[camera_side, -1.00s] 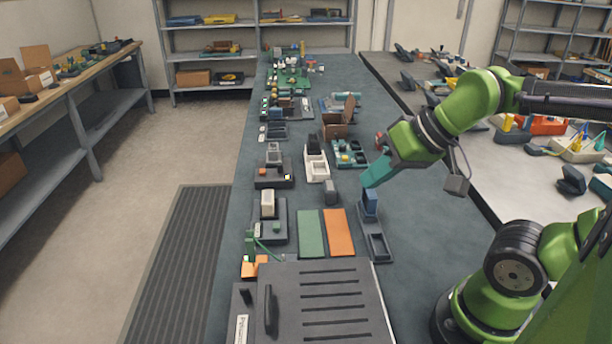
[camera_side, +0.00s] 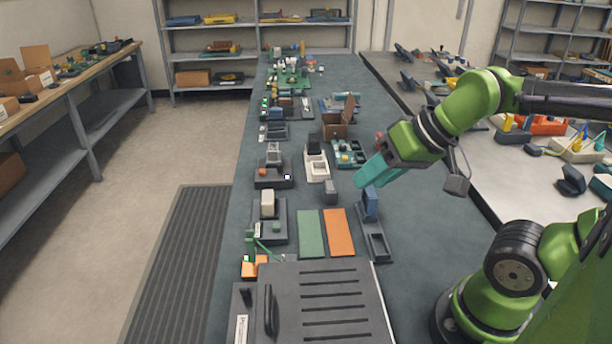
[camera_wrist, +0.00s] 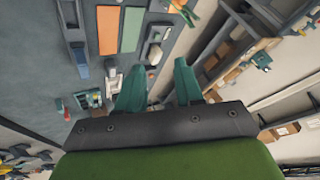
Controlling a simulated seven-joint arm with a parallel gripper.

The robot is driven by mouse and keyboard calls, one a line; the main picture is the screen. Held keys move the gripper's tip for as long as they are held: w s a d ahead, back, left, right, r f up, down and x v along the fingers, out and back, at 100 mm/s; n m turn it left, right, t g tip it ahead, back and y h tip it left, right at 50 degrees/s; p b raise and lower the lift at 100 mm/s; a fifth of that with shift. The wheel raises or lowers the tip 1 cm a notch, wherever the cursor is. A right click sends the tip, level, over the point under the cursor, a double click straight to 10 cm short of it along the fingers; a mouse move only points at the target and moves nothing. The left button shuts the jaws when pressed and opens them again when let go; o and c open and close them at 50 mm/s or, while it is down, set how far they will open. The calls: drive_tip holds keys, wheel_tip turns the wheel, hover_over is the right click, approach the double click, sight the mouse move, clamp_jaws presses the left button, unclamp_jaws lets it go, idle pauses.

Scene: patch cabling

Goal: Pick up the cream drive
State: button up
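The cream drive (camera_side: 267,203) is a small upright cream block standing in a dark dock (camera_side: 280,232) at the left side of the bench. In the wrist view a pale block (camera_wrist: 155,52), right of the green mat, appears to be the same drive. My gripper (camera_side: 368,174) has teal fingers and is above the bench, well to the right of the cream drive and apart from it. In the wrist view its fingers (camera_wrist: 158,85) are spread with nothing between them. A blue block (camera_side: 370,204) stands just below the fingers, at the far end of a grey tray (camera_side: 377,246).
A green mat (camera_side: 311,234) and an orange mat (camera_side: 339,232) lie between the gripper and the cream drive. A grey block (camera_side: 330,192) and a white tray (camera_side: 316,167) stand behind them. A slotted dark case (camera_side: 330,300) fills the front.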

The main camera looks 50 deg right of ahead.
drive_tip(key=o, duration=1.1)
drive_tip(key=w+d+f+n+g, duration=0.1)
drive_tip(key=w+d+f+n, duration=0.15)
drive_tip(key=w, duration=0.45)
drive_tip(key=w+d+f+n+g, duration=0.2)
drive_tip(key=w+d, duration=0.1)
drive_tip(key=w, duration=0.4)
drive_tip(key=w+d+f+n+g, duration=0.1)
drive_tip(key=w+d+f+n, duration=0.1)
drive_tip(key=w, duration=0.5)
drive_tip(key=n+y, duration=0.1)
drive_tip(key=n, duration=0.6)
approach(268, 196)
drive_tip(key=x, duration=0.3)
drive_tip(key=shift+w+d+f+m, duration=0.15)
drive_tip(key=shift+w+f+m, duration=0.15)
drive_tip(key=shift+f, duration=0.1)
drive_tip(key=x, duration=0.4)
drive_tip(key=shift+s+a+f, duration=0.15)
drive_tip(key=shift+s+a, duration=0.1)
drive_tip(key=shift+a, duration=0.05)
drive_tip(key=shift+w+a+f, duration=0.1)
drive_tip(key=shift+w+f, duration=0.05)
drive_tip(key=shift+f, duration=0.25)
